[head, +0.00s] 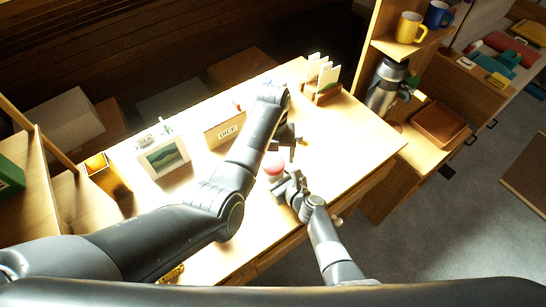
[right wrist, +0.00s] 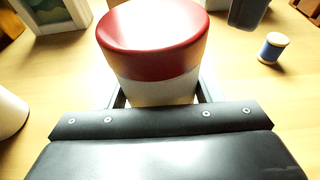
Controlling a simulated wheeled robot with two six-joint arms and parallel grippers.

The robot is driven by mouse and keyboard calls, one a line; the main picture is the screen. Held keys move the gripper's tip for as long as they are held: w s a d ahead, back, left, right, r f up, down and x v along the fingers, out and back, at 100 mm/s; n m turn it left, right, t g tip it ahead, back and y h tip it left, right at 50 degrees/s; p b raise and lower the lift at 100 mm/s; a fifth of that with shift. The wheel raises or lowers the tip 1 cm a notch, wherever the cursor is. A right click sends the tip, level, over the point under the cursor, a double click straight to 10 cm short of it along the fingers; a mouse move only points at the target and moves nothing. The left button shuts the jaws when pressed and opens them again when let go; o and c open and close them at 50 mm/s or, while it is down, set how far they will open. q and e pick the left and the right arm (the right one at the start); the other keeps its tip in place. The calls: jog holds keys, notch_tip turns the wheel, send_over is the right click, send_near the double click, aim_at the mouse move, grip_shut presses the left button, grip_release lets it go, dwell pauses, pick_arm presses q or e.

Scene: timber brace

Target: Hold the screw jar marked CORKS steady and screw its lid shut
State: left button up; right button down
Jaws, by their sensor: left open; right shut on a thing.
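The screw jar (right wrist: 160,92) has a pale body, and its red lid (right wrist: 152,38) sits on top; no CORKS marking is readable here. The red lid also shows in the head view (head: 274,164), near the front of the table. My right gripper (head: 285,180) is shut around the jar's body below the lid; its fingers flank the jar in the right wrist view. The jar stands upright. My left gripper (head: 290,138) is open, just behind the jar and apart from the lid.
On the table (head: 355,130) are a DICE box (head: 222,132), a picture frame (head: 163,158), a yellow container (head: 106,176) and a letter rack (head: 322,90). The table's right part is clear. A shelf with mugs (head: 409,28) stands right.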

pick_arm(q)
jog(key=shift+r, duration=1.1)
jog(key=o, duration=0.4)
pick_arm(e)
jog(key=shift+c, duration=1.8)
grip_release()
pick_arm(q)
jog(key=shift+r, duration=0.15)
pick_arm(e)
jog(key=shift+s+d+r, duration=0.1)
jog(key=shift+s+d, duration=0.15)
jog(key=shift+s, duration=0.05)
pick_arm(q)
notch_tip(320, 180, up, 2)
jog(key=shift+p, duration=1.15)
pick_arm(e)
jog(key=v, duration=0.7)
jog(key=shift+s+d+r, duration=0.15)
jog(key=shift+s+d, duration=0.05)
jog(key=shift+s, duration=0.1)
jog(key=v, duration=0.9)
jog(key=shift+w, duration=0.1)
